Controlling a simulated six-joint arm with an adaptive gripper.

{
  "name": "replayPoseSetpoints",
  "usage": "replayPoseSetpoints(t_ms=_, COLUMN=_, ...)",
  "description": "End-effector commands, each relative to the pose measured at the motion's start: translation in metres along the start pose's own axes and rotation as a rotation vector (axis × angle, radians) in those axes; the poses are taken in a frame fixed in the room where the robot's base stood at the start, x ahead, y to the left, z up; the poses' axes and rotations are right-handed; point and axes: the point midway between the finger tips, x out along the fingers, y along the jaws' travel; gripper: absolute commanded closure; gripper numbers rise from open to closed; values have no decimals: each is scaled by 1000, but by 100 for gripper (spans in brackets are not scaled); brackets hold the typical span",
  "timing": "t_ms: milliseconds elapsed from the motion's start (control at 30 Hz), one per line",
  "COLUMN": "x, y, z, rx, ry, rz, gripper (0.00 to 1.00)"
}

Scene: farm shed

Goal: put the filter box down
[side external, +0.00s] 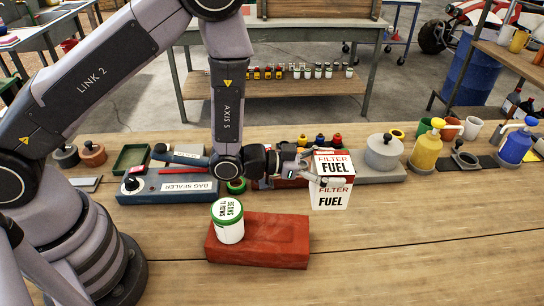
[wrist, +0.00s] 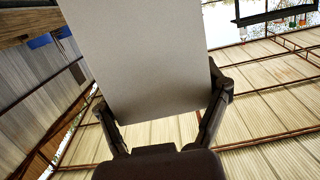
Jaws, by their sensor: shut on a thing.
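The filter box (side external: 331,196) is a white carton with red bands and the words FILTER FUEL, at the centre right of the side view. My gripper (side external: 318,177) is shut on it, coming from the left. In the wrist view the box (wrist: 140,55) fills the upper middle as a plain pale face, with a finger of my gripper (wrist: 165,118) on each side. The box looks raised above the wooden bench (side external: 420,245), but the exact gap under it cannot be told.
A red brick (side external: 260,250) bears a white, green-lidded tin (side external: 229,222), left of the box. Behind are a bag sealer (side external: 165,187), a lidded grey pot (side external: 383,155) and yellow (side external: 427,145) and blue (side external: 516,142) pump bottles. The front right bench is clear.

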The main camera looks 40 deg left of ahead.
Motion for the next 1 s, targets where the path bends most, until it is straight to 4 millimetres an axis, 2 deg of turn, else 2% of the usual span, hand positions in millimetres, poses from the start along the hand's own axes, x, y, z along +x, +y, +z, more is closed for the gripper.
replayPoseSetpoints(t_ms=33, x=12, y=16, z=2, rx=7, ry=2, rz=8, gripper=66)
replayPoseSetpoints(t_ms=200, x=53, y=71, z=14, rx=8, ry=2, rz=-12, gripper=66)
replayPoseSetpoints(t_ms=300, x=68, y=101, z=19, rx=-1, ry=4, rz=-25, gripper=66)
replayPoseSetpoints(t_ms=400, x=76, y=121, z=24, rx=-11, ry=5, rz=-35, gripper=66)
replayPoseSetpoints(t_ms=533, x=82, y=132, z=40, rx=-18, ry=3, rz=-42, gripper=66)
replayPoseSetpoints(t_ms=633, x=85, y=132, z=58, rx=-19, ry=2, rz=-45, gripper=66)
replayPoseSetpoints(t_ms=867, x=88, y=132, z=79, rx=-19, ry=4, rz=-44, gripper=66)
replayPoseSetpoints(t_ms=1000, x=91, y=132, z=100, rx=-19, ry=2, rz=-44, gripper=66)
